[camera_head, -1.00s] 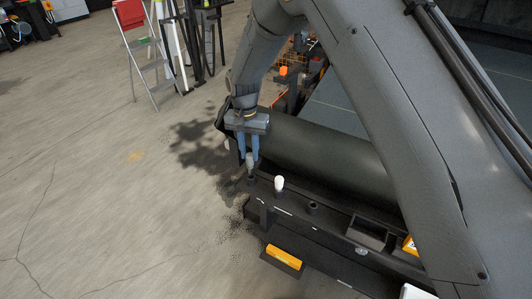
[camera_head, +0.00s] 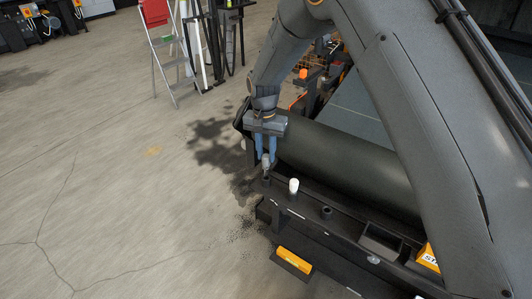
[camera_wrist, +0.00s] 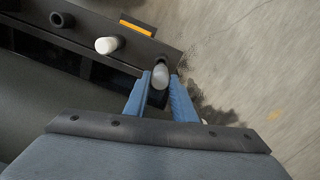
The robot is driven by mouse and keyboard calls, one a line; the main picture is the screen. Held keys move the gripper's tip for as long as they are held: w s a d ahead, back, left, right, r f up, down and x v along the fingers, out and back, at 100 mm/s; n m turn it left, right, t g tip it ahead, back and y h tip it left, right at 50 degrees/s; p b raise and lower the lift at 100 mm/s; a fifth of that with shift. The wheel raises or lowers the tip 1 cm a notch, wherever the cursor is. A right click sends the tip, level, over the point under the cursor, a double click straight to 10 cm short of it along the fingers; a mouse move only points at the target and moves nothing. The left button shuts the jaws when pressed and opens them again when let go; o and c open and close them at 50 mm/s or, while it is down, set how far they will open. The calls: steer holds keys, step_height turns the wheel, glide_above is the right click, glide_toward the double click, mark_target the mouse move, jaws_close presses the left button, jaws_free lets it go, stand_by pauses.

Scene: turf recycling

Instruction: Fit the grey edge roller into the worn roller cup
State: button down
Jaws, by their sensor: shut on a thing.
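My gripper (camera_head: 266,160) has blue fingers shut on the small grey edge roller (camera_wrist: 160,77). It holds the roller at the end of the dark rail, beyond the white roller. In the head view the grey roller (camera_head: 267,163) shows between the fingertips, right over a dark cup (camera_head: 266,178). Whether its lower end is inside that cup or just above it, I cannot tell. A white roller (camera_head: 293,186) stands upright in the rail; it also shows in the wrist view (camera_wrist: 108,44). An empty dark cup (camera_head: 327,212) follows along the rail. I cannot tell which cup is worn.
A large dark green roll (camera_head: 345,165) lies close behind the rail. An open black bin (camera_head: 380,241) sits further along the rail. A yellow block (camera_head: 293,261) is in front, low down. A stepladder (camera_head: 172,60) stands far off; the floor at left is clear.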

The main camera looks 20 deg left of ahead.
mark_target(266, 164)
steer(key=shift+f+b, duration=1.05)
steer(key=shift+f, duration=1.5)
steer(key=c, duration=1.4)
jaws_free()
steer(key=shift+a+r+b, duration=0.15)
steer(key=shift+r+b, duration=0.45)
steer(key=shift+r, duration=3.3)
steer(key=s+d+r+p, duration=0.3)
steer(key=d+r+p, duration=0.2)
steer(key=d+r, duration=0.7)
steer(key=s+d+r+p, duration=0.3)
steer(key=s+d, duration=0.3)
steer(key=d, duration=0.2)
steer(key=s+d+r+t+p, duration=0.1)
steer(key=s+d+r+p, duration=0.3)
steer(key=s+d, duration=0.3)
steer(key=s+d+r+n+t+p, duration=0.1)
steer(key=s+d+r+p, duration=0.3)
steer(key=d, duration=0.7)
steer(key=s+r, duration=0.2)
steer(key=s, duration=0.1)
steer(key=shift+s, duration=0.25)
